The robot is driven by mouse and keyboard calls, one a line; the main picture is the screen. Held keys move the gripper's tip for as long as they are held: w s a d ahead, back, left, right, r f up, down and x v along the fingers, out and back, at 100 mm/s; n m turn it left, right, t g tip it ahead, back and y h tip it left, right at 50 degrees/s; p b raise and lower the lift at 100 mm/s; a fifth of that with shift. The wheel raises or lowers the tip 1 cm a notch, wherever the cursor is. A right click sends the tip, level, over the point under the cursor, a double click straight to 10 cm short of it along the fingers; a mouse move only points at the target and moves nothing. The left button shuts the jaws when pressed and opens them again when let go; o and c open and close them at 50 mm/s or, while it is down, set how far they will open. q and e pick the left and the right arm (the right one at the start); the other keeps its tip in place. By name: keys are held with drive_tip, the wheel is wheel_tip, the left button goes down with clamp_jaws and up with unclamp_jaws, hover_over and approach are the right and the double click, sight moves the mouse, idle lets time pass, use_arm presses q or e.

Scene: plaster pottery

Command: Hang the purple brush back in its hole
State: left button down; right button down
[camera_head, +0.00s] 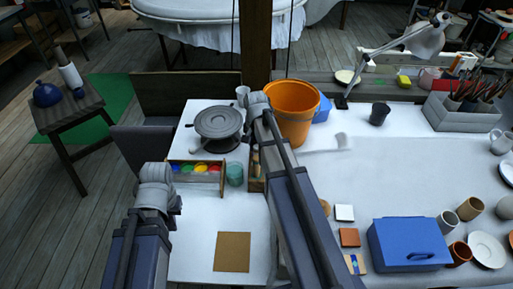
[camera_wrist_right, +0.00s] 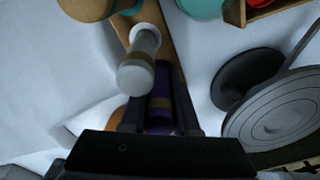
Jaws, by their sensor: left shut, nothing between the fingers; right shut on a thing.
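The purple brush (camera_wrist_right: 162,82) is between the fingers of my right gripper (camera_wrist_right: 160,122) in the right wrist view; the gripper is shut on it. The brush lies close to a wooden rack bar (camera_wrist_right: 158,18). A pale grey brush (camera_wrist_right: 139,68) is at the bar beside the purple one. I cannot tell whether the purple brush touches the bar, and its hole is not clear. In the head view my right arm covers most of the rack (camera_head: 256,165) and the brush. My left gripper (camera_head: 174,207) is shut and empty, low at the left, apart from the rack.
A paint box (camera_head: 196,178) and a teal cup (camera_head: 235,174) stand left of the rack. A grey turntable (camera_head: 219,124) and an orange bucket (camera_head: 292,112) stand behind. A brown board (camera_head: 232,252) lies in front. A blue box (camera_head: 408,244) is at the right.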

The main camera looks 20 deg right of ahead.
drive_tip(key=shift+f, duration=0.25)
drive_tip(key=c, duration=0.6)
unclamp_jaws()
drive_tip(key=shift+r, duration=0.1)
drive_tip(key=shift+r, duration=0.1)
drive_tip(key=r+p, duration=0.7)
drive_tip(key=shift+s+a+r+p, duration=0.15)
drive_tip(key=shift+s+r+p, duration=0.1)
drive_tip(key=shift+r+p, duration=0.05)
